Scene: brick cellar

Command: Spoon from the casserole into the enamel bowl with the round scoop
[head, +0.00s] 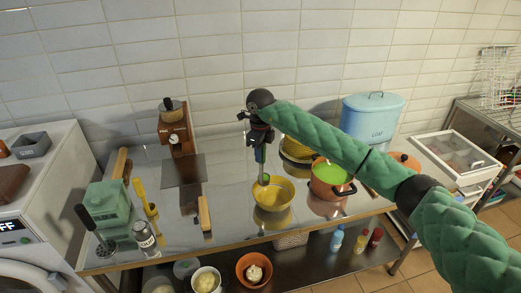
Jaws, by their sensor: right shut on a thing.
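My right gripper (262,140) is shut on the handle of the round scoop (260,155). The scoop hangs down from it, roughly upright. Its green-looking head is at the back left rim of the yellow enamel bowl (272,207); I cannot tell whether it touches the bowl. The orange casserole (326,194), with bright green contents, stands just right of the bowl, its lid off. What lies in the bowl is hard to make out. My left gripper is not in view.
Stacked yellow bowls (296,152) stand behind, partly hidden by my arm. A blue loaf bin (371,118) and an orange lid-like thing (405,160) are at the right. A coffee grinder (175,130), green box (107,207) and jar (145,238) stand left. Steel tabletop (235,190) is clear left of the bowl.

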